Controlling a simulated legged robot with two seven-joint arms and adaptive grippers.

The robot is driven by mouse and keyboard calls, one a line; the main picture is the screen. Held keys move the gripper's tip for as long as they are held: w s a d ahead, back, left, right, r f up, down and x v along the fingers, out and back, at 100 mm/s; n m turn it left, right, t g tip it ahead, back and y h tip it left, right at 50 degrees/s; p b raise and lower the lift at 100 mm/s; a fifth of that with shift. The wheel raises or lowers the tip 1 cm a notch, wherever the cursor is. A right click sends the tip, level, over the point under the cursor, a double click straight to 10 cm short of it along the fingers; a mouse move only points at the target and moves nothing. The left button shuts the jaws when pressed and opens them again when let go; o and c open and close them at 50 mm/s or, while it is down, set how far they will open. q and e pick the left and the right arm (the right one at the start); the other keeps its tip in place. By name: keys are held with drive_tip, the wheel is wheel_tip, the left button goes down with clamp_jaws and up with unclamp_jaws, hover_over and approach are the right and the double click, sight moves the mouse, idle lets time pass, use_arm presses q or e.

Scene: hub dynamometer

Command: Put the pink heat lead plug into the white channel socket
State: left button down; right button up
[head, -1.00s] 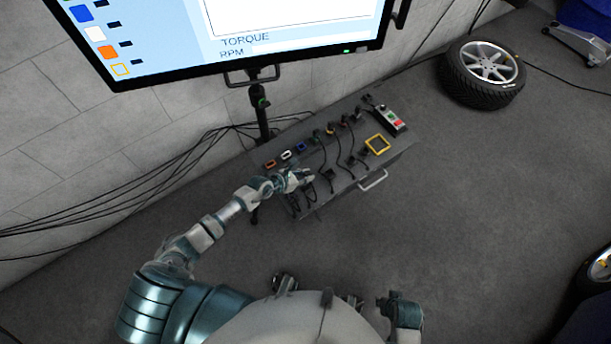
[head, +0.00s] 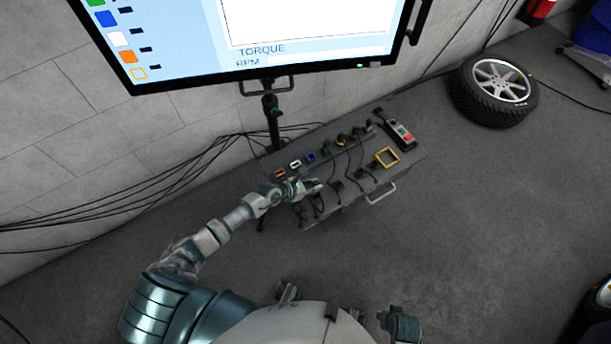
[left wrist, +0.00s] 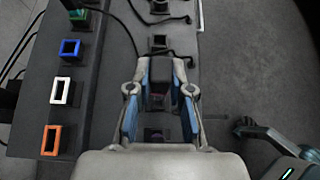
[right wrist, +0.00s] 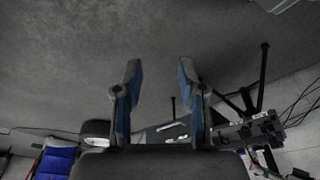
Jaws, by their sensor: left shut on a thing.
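My left gripper (head: 312,186) is over the near left part of the grey bench box. In the left wrist view its fingers (left wrist: 159,92) are shut on a dark plug (left wrist: 157,87) with a faint reddish-pink mark; its body is partly hidden between the fingers. The white channel socket (left wrist: 60,90) is an empty upright frame left of the gripper, between the blue and orange sockets. It also shows in the head view (head: 295,163). My right gripper (right wrist: 158,85) is open and empty, far from the box, pointing at bare floor.
The orange socket (left wrist: 51,140) and blue socket (left wrist: 69,48) flank the white one. A purple-marked plug (left wrist: 154,134) sits below the held one. Dark leads and plugs cross the box top. A yellow frame (head: 386,157) and red-green button unit (head: 402,135) are farther right. The monitor (head: 250,40) stands behind.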

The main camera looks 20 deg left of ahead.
use_arm(q)
drive_tip(key=shift+w+a+f+b, duration=0.1)
drive_tip(key=shift+w+a+b, duration=1.35)
drive_tip(key=shift+a+b, duration=0.35)
drive_tip(key=shift+w+a+r+b, duration=0.1)
drive_tip(key=shift+w+a+b, duration=1.45)
drive_tip(key=shift+a, duration=0.4)
drive_tip(key=shift+w+a+f+b, duration=0.1)
drive_tip(key=shift+w+a+b, duration=1.3)
drive_tip(key=shift+a+b, duration=0.4)
drive_tip(key=shift+w+a+b, duration=0.3)
drive_tip(key=shift+w+a, duration=0.1)
drive_tip(key=shift+a, duration=0.1)
use_arm(e)
drive_tip(key=w+a+r+t+y, duration=0.2)
drive_tip(key=w+a+r+t, duration=0.1)
drive_tip(key=w+r+t, duration=0.5)
drive_tip(key=w+a+r+t+y, duration=0.2)
drive_tip(key=w+a+r+t, duration=0.2)
drive_tip(key=w+r+t, duration=0.5)
wheel_tip(320, 180, up, 4)
drive_tip(key=shift+f+y, duration=0.1)
drive_tip(key=shift+y, duration=0.2)
